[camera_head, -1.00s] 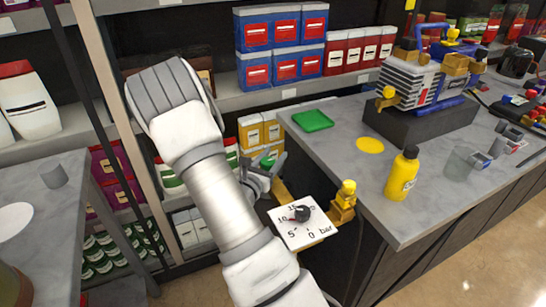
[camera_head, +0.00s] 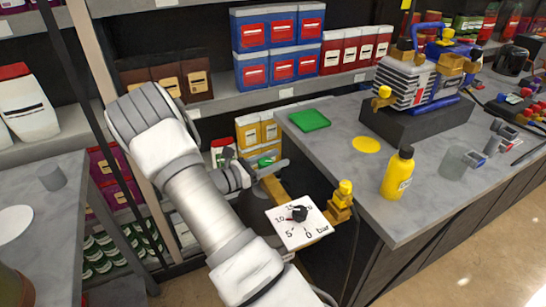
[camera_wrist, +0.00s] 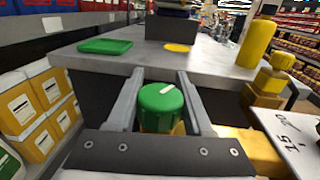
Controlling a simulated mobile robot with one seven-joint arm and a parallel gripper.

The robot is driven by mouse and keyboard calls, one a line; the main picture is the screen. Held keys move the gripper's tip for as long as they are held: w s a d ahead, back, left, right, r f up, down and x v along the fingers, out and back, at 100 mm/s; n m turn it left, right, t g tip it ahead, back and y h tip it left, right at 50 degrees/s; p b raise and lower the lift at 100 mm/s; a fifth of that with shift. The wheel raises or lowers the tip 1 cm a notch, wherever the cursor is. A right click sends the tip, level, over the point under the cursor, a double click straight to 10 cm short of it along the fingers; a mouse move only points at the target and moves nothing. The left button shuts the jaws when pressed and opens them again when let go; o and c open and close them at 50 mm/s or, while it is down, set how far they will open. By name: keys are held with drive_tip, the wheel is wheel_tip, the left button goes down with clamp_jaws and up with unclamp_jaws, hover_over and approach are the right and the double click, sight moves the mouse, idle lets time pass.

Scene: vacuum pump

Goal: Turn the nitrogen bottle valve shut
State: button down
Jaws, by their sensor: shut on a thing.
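The nitrogen valve is a green round knob (camera_wrist: 160,106) with a white mark on top, low in the middle of the wrist view. In the head view a little of the green knob (camera_head: 265,162) shows between my fingers. My gripper (camera_wrist: 160,82) has one finger on each side of the knob and is shut on it. In the wrist view the white mark slants toward the upper right. The knob sits on brass pipework (camera_head: 272,188). A white dial gauge (camera_head: 299,222) marked in bar is attached beside it; its needle points near 10.
A grey counter (camera_head: 350,150) stands just beyond and right of the valve, carrying a green tray (camera_head: 309,120), a yellow bottle (camera_head: 398,174) and the pump (camera_head: 410,82). Shelves with boxes (camera_head: 258,129) stand close behind my gripper. A grey table (camera_head: 50,235) is at left.

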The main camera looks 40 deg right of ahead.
sight(275, 177)
drive_tip(key=shift+s+a+m+g+y+b, duration=0.3)
drive_tip(key=shift+s+m+g+y+b, duration=0.1)
drive_tip(key=shift+m+g+y, duration=1.7)
drive_tip(key=shift+s+a+m+g+y+b, duration=0.35)
drive_tip(key=shift+m+g+y, duration=1.2)
drive_tip(key=shift+g, duration=1.1)
drive_tip(key=shift+s+a+m+g+y+b, duration=0.2)
drive_tip(key=shift+s+m+g+y+b, duration=0.25)
drive_tip(key=shift+m+g+y, duration=1.4)
drive_tip(key=shift+m+g+h, duration=0.3)
drive_tip(key=shift+m+g, duration=0.1)
drive_tip(key=shift+g, duration=0.1)
drive_tip(key=shift+c, duration=1.5)
unclamp_jaws()
drive_tip(key=shift+w+a+r, duration=0.1)
drive_tip(key=shift+a, duration=0.05)
